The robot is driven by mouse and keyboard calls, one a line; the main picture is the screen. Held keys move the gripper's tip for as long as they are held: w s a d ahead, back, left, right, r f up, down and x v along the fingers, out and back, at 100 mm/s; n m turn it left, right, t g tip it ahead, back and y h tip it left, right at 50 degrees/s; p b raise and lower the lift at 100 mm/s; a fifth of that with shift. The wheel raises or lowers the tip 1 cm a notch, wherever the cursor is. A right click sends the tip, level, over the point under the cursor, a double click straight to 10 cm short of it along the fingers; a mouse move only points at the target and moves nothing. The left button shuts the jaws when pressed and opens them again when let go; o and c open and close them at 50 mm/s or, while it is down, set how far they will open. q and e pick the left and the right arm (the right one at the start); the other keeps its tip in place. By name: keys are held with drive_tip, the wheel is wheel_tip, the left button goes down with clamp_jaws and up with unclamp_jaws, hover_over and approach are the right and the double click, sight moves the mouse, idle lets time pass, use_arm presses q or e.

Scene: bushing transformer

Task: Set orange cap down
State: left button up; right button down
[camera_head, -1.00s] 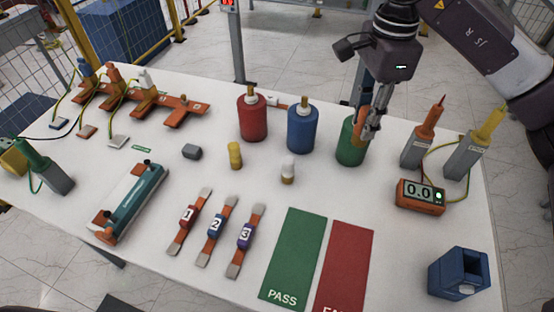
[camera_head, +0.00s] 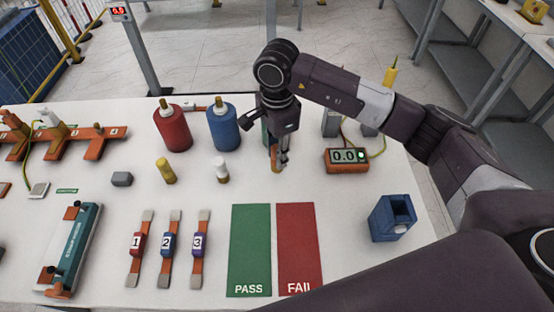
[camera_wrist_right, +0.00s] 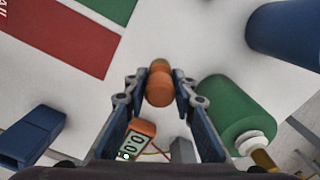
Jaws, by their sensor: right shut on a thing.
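The orange cap (camera_wrist_right: 158,90) is between the fingers of my right gripper (camera_wrist_right: 155,93) in the right wrist view. In the head view, my right gripper (camera_head: 279,162) points down over the white table, with the orange cap (camera_head: 275,162) at its tips. It is shut on the cap, in front of the green cylinder (camera_wrist_right: 232,108), which my arm mostly hides in the head view. I cannot tell whether the cap touches the table. My left gripper is not in view.
A white-topped piece (camera_head: 221,170) and a yellow piece (camera_head: 165,170) stand to the left. The red FAIL mat (camera_head: 298,245) and green PASS mat (camera_head: 250,245) lie in front. An orange meter (camera_head: 346,159) and a blue holder (camera_head: 392,217) are to the right.

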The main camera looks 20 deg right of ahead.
wheel_tip(320, 180, down, 4)
drive_tip(key=shift+f+p, duration=0.1)
drive_tip(key=shift+p, duration=0.6)
drive_tip(key=shift+f, duration=0.2)
drive_tip(key=c, duration=1.6)
unclamp_jaws()
drive_tip(key=shift+r, duration=0.25)
wheel_tip(320, 180, up, 11)
drive_tip(key=b, duration=0.4)
drive_tip(key=shift+b, duration=0.4)
drive_tip(key=shift+r, duration=0.45)
